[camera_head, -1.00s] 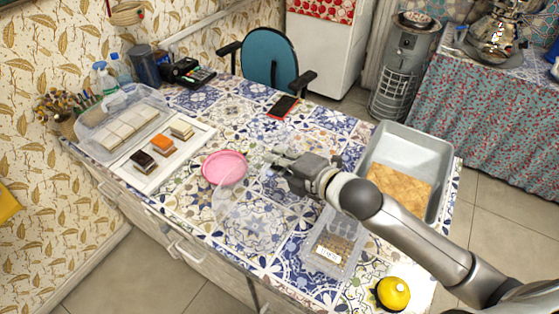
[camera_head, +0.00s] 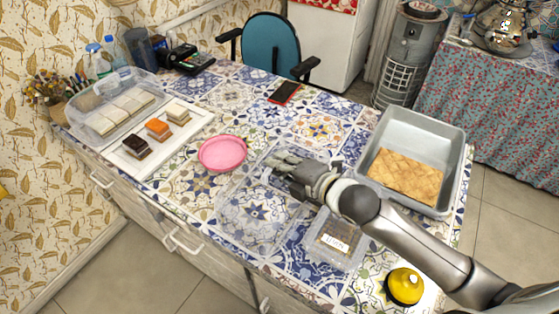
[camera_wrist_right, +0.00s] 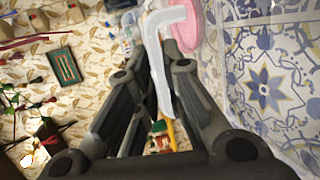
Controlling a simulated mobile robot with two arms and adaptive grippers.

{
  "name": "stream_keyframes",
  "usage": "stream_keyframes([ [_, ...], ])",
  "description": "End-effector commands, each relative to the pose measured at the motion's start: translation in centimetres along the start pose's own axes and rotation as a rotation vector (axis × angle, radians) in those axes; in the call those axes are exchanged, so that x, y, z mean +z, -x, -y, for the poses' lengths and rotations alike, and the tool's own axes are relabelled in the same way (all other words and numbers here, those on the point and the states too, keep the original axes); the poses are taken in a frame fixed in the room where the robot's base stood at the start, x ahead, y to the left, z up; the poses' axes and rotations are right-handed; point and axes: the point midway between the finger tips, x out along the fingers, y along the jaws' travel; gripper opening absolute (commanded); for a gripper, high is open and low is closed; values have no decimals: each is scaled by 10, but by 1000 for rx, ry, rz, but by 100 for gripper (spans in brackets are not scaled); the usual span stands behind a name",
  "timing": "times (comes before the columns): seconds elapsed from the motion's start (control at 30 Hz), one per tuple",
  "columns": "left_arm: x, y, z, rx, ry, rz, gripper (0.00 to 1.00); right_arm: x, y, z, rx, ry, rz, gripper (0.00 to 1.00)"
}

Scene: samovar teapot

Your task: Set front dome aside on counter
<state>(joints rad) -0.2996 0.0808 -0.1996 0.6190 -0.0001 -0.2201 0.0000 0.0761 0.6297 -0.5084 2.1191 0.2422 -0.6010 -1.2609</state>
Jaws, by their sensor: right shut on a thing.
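The front dome (camera_head: 250,212) is a clear cover, hard to make out against the patterned tabletop. It is low over or on the middle of the counter (camera_head: 190,185), in front of the pink plate (camera_head: 222,153); I cannot tell whether it touches the tiles. My right gripper (camera_head: 275,163) is at its upper edge. In the right wrist view, a pale translucent handle (camera_wrist_right: 165,55) lies between the fingers of my right gripper (camera_wrist_right: 163,45), which is shut on it. My left gripper is not in view.
Another clear cover (camera_head: 115,100) stands over pastries at the left, beside a white board (camera_head: 185,130) with several small cakes. A labelled clear box (camera_head: 335,240), a grey tray (camera_head: 448,135) with pastry and a yellow-topped item (camera_head: 405,286) are at right. A phone (camera_head: 284,92) lies behind.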

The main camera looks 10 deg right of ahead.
Motion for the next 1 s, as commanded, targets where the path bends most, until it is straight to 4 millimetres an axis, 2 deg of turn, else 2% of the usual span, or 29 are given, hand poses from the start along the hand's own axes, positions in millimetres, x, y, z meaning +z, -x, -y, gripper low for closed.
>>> stream_keyframes([
  [0.83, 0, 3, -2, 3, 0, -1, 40, 0, -1, 3, 3, 1, 0, 0],
  [0.87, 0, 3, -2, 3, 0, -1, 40, 0, -1, 3, 3, 1, 0, 14],
  [1.0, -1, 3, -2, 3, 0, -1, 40, 0, -1, 4, 2, 1, 0, 32],
])
